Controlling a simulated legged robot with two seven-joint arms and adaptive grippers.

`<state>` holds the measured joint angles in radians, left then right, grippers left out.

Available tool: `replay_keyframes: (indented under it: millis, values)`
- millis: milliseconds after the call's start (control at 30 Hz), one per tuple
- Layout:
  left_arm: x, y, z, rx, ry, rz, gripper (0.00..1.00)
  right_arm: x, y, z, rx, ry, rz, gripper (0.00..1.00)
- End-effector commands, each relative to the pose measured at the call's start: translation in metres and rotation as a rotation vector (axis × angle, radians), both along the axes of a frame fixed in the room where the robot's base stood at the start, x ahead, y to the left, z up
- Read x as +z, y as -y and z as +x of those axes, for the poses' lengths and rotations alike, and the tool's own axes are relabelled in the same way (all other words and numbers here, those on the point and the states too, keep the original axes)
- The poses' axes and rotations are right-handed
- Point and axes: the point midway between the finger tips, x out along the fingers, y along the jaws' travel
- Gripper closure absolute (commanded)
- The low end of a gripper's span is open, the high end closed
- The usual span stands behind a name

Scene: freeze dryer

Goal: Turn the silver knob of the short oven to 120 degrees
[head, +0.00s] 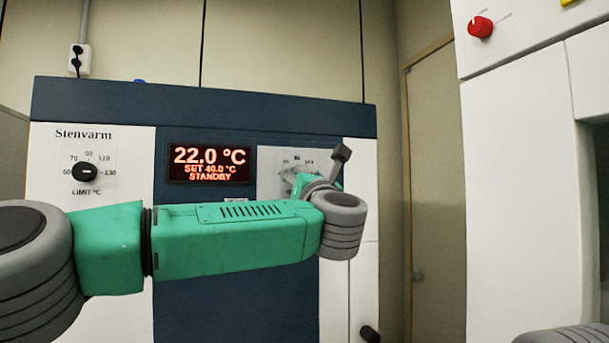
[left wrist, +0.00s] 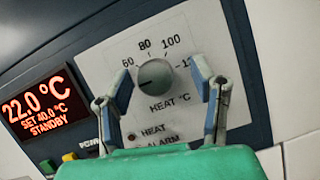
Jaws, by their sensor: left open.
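The short oven (head: 95,90) is a blue and white cabinet facing me. Its silver knob (left wrist: 155,75) sits on a white HEAT °C panel with marks 60, 80, 100 and a partly covered "12". The knob's dark pointer line points left and slightly down, below the 60 mark. My left gripper (left wrist: 160,76) is open, one finger on each side of the knob; I cannot tell if either touches it. In the head view my wrist hides most of the knob. My right gripper is not in view.
The oven display (head: 210,164) reads 22.0 °C, SET 40.0 °C, STANDBY. A black LIMIT knob (head: 85,172) is at the left. A taller white cabinet with a red knob (head: 480,27) stands at the right. Yellow and green buttons show in the wrist view.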

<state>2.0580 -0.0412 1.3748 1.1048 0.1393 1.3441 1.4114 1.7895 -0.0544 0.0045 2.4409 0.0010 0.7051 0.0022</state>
Motion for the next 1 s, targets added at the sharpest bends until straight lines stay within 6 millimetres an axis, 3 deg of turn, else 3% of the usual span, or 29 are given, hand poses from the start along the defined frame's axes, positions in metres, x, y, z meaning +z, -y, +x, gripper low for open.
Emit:
replay_keyframes:
  millis: [133, 300, 667, 1000]
  values:
    - [-0.0003, -0.0007, -0.0001, 0.000, 0.000, 0.000, 0.49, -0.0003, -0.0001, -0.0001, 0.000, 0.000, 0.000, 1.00]
    - [-0.0003, 0.0012, -0.0004, 0.000, 0.000, 0.001, 0.98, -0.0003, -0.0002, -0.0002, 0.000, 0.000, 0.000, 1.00]
    - [0.0001, 0.0016, -0.0008, 0.000, -0.012, 0.039, 0.98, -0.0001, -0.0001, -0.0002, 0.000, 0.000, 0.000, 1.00]
    - [0.0021, 0.0014, -0.0016, -0.002, -0.078, 0.253, 0.98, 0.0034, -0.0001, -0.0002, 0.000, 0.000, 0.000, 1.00]
